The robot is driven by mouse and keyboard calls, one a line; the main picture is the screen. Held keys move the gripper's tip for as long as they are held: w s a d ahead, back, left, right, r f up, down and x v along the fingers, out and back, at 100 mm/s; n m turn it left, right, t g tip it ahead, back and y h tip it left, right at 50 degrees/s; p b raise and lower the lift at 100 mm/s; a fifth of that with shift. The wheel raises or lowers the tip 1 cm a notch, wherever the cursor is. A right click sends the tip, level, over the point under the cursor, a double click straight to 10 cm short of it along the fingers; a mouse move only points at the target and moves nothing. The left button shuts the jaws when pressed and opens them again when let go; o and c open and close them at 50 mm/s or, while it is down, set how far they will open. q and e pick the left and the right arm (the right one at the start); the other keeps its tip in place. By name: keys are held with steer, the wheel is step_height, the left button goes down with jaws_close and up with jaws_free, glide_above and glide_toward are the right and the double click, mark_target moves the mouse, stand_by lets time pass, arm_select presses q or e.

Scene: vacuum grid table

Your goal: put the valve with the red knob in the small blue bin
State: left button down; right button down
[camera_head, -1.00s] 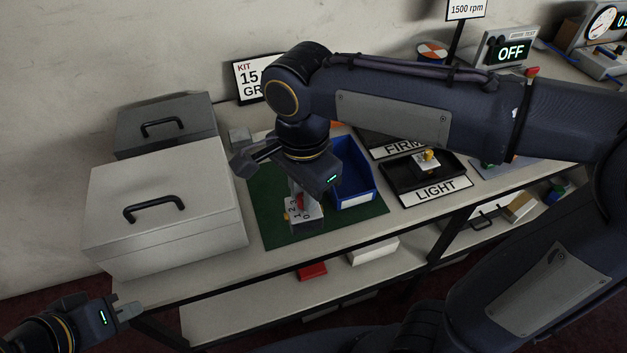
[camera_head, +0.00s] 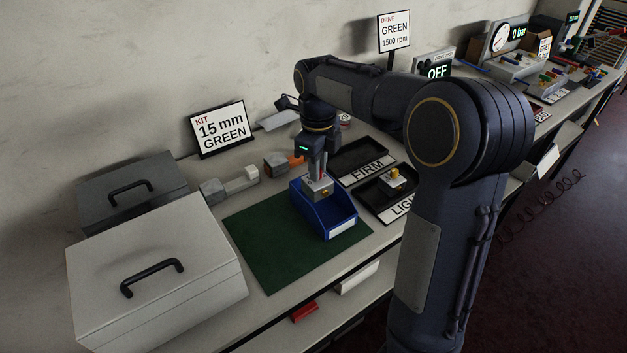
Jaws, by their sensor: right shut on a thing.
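My right gripper (camera_head: 315,174) points down over the small blue bin (camera_head: 340,217), shut on a pale grey block-shaped valve (camera_head: 320,190). The valve is at the bin's opening, overlapping its back half in the view. I cannot tell whether it touches the bin. Its knob is hidden by the fingers now; red showed there in the earlier frame. The bin stands on the right part of the green mat (camera_head: 262,245), with a white label on its front. My left gripper is out of view.
Right of the bin are black trays marked FIRM (camera_head: 362,158) and LIGHT (camera_head: 376,200); the latter holds a part with a yellow knob (camera_head: 395,177). Grey lidded boxes (camera_head: 150,275) stand at left. Grey blocks (camera_head: 215,190) lie behind the mat. The mat's left part is clear.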

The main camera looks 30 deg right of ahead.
steer(key=shift+w+d+f, duration=0.35)
steer(key=shift+w+f, duration=0.5)
steer(key=shift+f, duration=0.7)
steer(key=shift+w+d+f, duration=0.3)
steer(key=shift+w+f, duration=0.55)
steer(key=shift+f, duration=0.65)
steer(key=shift+w+d+f, duration=0.35)
steer(key=shift+w+f, duration=0.5)
steer(key=shift+f, duration=0.7)
steer(key=shift+f, duration=0.15)
steer(key=c, duration=1.3)
jaws_free()
